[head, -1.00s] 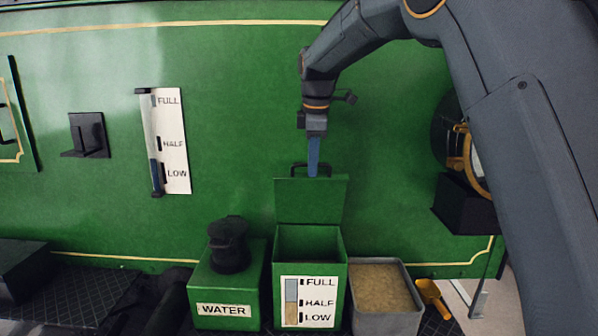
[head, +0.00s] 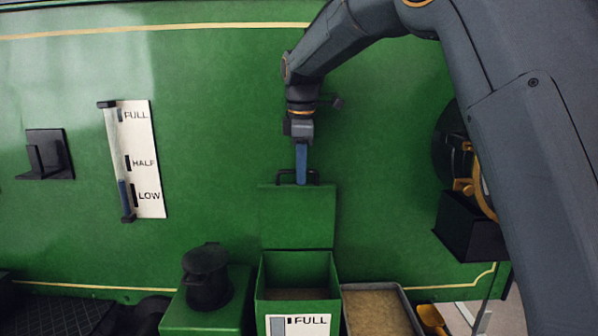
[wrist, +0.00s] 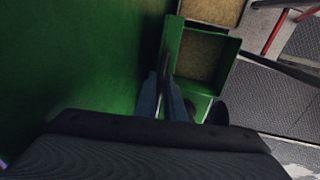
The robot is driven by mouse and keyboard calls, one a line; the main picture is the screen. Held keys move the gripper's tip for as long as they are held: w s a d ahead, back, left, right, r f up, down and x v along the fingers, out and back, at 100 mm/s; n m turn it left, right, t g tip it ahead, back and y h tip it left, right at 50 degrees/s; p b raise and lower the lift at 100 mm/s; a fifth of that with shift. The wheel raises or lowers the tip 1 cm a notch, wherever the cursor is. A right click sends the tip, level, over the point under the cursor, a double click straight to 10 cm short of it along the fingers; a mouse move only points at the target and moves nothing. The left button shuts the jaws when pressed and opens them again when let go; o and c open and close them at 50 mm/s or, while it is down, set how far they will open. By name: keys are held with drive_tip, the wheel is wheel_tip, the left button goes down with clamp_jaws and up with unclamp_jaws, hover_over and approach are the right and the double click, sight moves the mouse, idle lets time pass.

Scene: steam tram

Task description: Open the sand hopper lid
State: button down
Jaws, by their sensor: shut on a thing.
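The sand hopper (head: 298,277) is a green box low in the middle of the head view. Its lid (head: 298,220) stands upright at the back, against the green wall, and the box is open. My gripper (head: 301,181) is shut on the dark lid handle (head: 313,178) at the lid's top edge. In the wrist view my gripper's blue fingers (wrist: 163,102) show beside the lid's edge, with the open hopper (wrist: 197,57) beyond and sand inside it. The exact grip on the handle is partly hidden by the fingers.
A green box with a black cap (head: 207,277) stands left of the hopper. A grey tray of sand (head: 378,312) and a yellow scoop (head: 432,318) are to the right. A level gauge (head: 137,160) and a black bracket (head: 46,155) are on the wall.

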drive_tip(key=shift+a+r, duration=0.15)
drive_tip(key=shift+r, duration=0.05)
drive_tip(key=c, duration=1.8)
unclamp_jaws()
drive_tip(key=shift+a, duration=0.1)
drive_tip(key=shift+c, duration=0.2)
wheel_tip(320, 180, up, 8)
drive_tip(key=s+b, duration=0.1)
drive_tip(key=b, duration=0.2)
drive_tip(key=shift+s+f, duration=0.15)
drive_tip(key=shift+s, duration=0.2)
